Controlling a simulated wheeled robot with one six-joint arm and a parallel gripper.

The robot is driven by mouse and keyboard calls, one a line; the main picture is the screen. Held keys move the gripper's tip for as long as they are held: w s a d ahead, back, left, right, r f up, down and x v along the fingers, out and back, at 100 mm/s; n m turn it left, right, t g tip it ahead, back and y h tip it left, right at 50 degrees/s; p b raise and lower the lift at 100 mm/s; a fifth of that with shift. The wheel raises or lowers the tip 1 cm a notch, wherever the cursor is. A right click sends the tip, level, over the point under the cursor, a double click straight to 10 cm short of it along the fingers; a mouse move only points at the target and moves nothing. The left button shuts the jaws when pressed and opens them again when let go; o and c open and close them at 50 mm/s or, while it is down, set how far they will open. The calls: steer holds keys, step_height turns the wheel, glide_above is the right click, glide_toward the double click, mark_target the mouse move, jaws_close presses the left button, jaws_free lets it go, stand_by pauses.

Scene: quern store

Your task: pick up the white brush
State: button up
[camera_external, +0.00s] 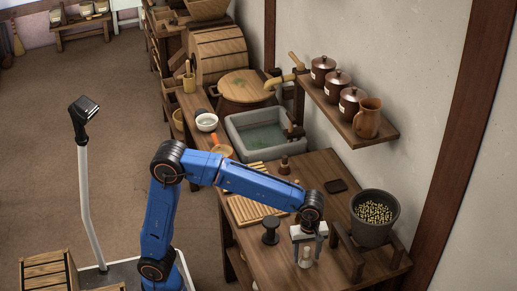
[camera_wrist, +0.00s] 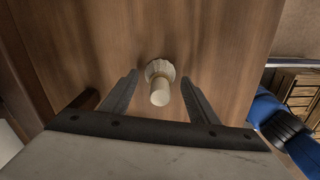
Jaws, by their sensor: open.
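The white brush (camera_external: 306,257) stands on the wooden counter, its pale handle pointing up. In the wrist view the white brush (camera_wrist: 160,89) shows its round handle end, with a ridged, wider part below it. My gripper (camera_external: 308,251) is over the brush. In the wrist view my gripper (camera_wrist: 160,82) is open, with one finger on each side of the brush and a gap to both. Nothing is held. I cannot tell exactly how far down the fingers reach along the brush.
A dark spool-shaped item (camera_external: 270,231) stands close left of my gripper. A dark bucket of yellow bits (camera_external: 373,220) on a wooden stand is to the right. A slatted board (camera_external: 245,209), a small dark pad (camera_external: 336,186) and a sink (camera_external: 250,149) lie farther back. A shelf (camera_external: 335,118) juts from the wall.

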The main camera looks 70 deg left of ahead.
steer(key=c, duration=1.1)
steer(key=shift+r, duration=0.1)
